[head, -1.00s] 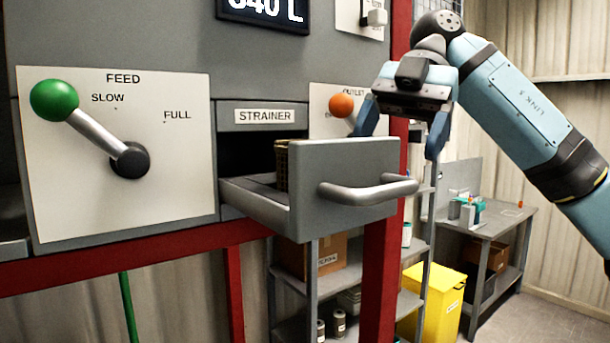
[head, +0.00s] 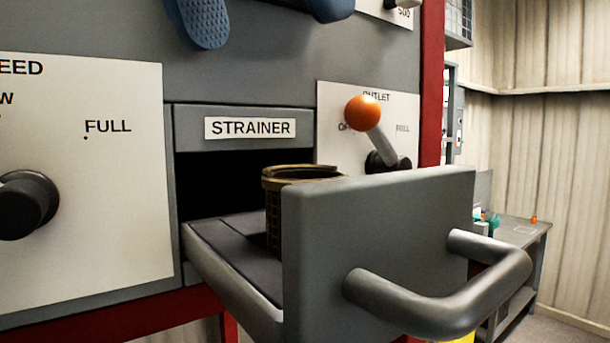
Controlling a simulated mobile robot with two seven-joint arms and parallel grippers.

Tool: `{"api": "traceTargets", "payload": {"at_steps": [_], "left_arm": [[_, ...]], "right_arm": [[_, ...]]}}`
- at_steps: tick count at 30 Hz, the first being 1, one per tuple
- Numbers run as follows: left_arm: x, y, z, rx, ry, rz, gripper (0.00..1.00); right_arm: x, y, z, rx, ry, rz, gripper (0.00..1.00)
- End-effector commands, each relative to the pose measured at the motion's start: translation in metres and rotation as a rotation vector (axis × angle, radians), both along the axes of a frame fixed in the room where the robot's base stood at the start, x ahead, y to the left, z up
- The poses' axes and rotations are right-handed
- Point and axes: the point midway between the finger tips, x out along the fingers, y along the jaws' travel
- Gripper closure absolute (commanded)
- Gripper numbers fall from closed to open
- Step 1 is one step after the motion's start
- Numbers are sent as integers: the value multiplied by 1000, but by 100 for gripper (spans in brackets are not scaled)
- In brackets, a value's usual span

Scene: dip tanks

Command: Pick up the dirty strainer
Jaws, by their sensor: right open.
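The dirty strainer (head: 297,173) is a brown, round, slotted basket. It stands upright in the pulled-out drawer (head: 378,245) under the STRAINER label. The drawer's grey front hides much of its lower right side. My right gripper (head: 270,24) shows only as two blue fingers at the top edge of the head view. They are spread apart and empty, above the strainer in the picture. The rest of that gripper is cut off. My left gripper is not in view.
The drawer handle (head: 450,300) juts out at the lower right. An outlet lever (head: 370,120) with an orange knob stands behind the drawer. The feed lever's black hub (head: 28,205) is at the left. A workbench (head: 522,232) stands farther back.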

Motion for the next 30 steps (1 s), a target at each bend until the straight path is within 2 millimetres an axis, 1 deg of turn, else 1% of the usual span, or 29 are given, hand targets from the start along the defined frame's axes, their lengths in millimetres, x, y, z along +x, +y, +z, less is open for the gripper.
{"api": "traceTargets", "payload": {"at_steps": [1,3,9,12,16,20,22,25,30], "left_arm": [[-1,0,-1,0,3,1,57],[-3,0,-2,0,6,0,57],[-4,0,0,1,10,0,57],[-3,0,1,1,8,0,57],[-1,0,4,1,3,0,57],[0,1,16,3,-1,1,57],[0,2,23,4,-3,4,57],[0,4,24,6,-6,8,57],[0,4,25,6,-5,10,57]], "right_arm": [[4,-3,-11,0,6,2,17],[9,-6,-23,1,8,3,17],[20,-12,-55,1,5,2,17],[23,-14,-63,2,5,2,17],[25,-16,-68,4,2,1,17],[32,-22,-81,1,5,1,17],[36,-25,-90,2,5,2,17],[40,-27,-104,1,4,2,17],[42,-28,-113,4,4,2,17]]}}
